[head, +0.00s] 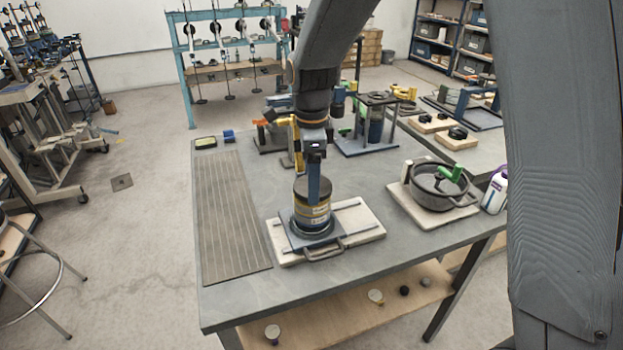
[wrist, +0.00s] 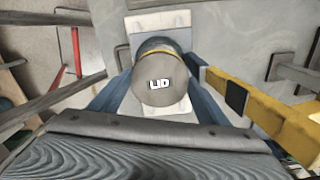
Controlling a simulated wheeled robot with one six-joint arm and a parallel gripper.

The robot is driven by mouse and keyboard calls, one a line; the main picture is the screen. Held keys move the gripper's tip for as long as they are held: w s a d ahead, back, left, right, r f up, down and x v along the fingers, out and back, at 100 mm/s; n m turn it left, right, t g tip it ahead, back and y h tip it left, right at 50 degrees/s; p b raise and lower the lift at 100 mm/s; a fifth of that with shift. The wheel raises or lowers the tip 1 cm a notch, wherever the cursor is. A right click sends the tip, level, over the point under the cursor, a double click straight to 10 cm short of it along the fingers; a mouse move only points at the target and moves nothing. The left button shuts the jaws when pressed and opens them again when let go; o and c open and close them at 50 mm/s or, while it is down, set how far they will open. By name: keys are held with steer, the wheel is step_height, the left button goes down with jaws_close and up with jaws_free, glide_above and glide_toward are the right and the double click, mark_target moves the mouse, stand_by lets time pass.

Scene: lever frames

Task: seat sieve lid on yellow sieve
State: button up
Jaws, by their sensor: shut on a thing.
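The sieve lid (head: 301,188) is a dark round cap at the top of the stack in the head view. In the wrist view the lid (wrist: 158,97) is a grey disc marked "LID". My gripper (head: 314,193) is shut on the lid, its blue fingers on either side of it. The yellow sieve (head: 306,215), a dark cylinder with a yellow band, stands upright directly under the lid. I cannot tell whether a gap remains between them. In the wrist view a thin yellow rim of the sieve (wrist: 160,51) shows behind the lid.
The stack stands on a dark plate with a handle (head: 323,252) on a pale board (head: 366,222). A ribbed mat (head: 230,215) lies to the left. A dark pot (head: 442,190) and a white bottle (head: 495,190) stand to the right. Fixtures crowd the back of the table.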

steer(key=shift+f, duration=0.35)
steer(key=o, duration=1.2)
steer(key=shift+w+r, duration=0.1)
steer(key=shift+r, duration=0.1)
step_height(320, 180, up, 6)
steer(key=shift+b, duration=1.05)
steer(key=shift+r, duration=0.6)
steer(key=shift+s+r, duration=0.1)
steer(key=shift+s, duration=0.1)
steer(key=shift+d, duration=0.1)
